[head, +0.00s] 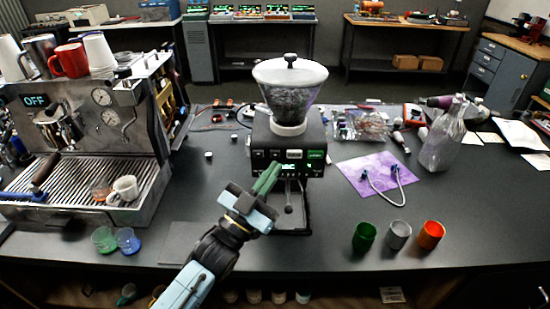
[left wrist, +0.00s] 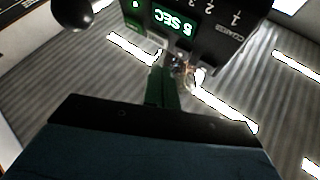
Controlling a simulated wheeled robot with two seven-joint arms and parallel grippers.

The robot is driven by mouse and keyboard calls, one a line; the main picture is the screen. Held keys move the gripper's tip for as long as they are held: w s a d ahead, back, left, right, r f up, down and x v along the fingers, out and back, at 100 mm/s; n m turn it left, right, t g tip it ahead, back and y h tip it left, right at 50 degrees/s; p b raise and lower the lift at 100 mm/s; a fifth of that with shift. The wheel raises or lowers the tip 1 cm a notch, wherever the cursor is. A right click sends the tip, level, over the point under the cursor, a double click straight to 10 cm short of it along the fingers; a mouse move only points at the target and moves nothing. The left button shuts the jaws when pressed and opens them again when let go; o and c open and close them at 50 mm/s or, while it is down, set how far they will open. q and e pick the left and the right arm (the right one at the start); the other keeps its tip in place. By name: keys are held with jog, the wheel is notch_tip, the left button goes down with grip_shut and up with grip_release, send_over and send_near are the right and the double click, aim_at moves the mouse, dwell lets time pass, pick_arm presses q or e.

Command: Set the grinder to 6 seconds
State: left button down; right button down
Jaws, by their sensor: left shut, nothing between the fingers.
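The grinder (head: 262,135) stands at the middle of the counter, with a clear hopper (head: 290,85) of dark beans on top. Its front has a row of small buttons, among them a pale one (head: 294,154) and a green one (head: 316,154). Below them is a lit green display, partly hidden by my gripper. In the left wrist view the display (left wrist: 172,22) appears upside down and reads SEC with a digit I cannot read surely. My left gripper (head: 271,170) is shut and empty, its green fingers (left wrist: 164,80) close to the grinder's front; contact is unclear. My right gripper is out of view.
An espresso machine (head: 140,150) with cups on top stands at left. Blue and green glasses (head: 115,239) sit before it. Green, grey and orange cups (head: 398,235) stand front right.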

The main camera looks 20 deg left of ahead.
pick_arm(q)
jog(key=shift+w+a, duration=0.2)
jog(key=shift+w, duration=0.4)
dwell(1.0)
jog(key=shift+w, duration=0.15)
dwell(0.6)
jog(key=shift+w+a, duration=0.1)
jog(key=shift+w, duration=0.2)
jog(key=shift+w+a, duration=0.1)
jog(key=shift+w, duration=0.2)
dwell(0.5)
jog(key=shift+s, duration=0.15)
dwell(0.3)
jog(key=shift+s+d, duration=0.2)
jog(key=shift+s, duration=0.4)
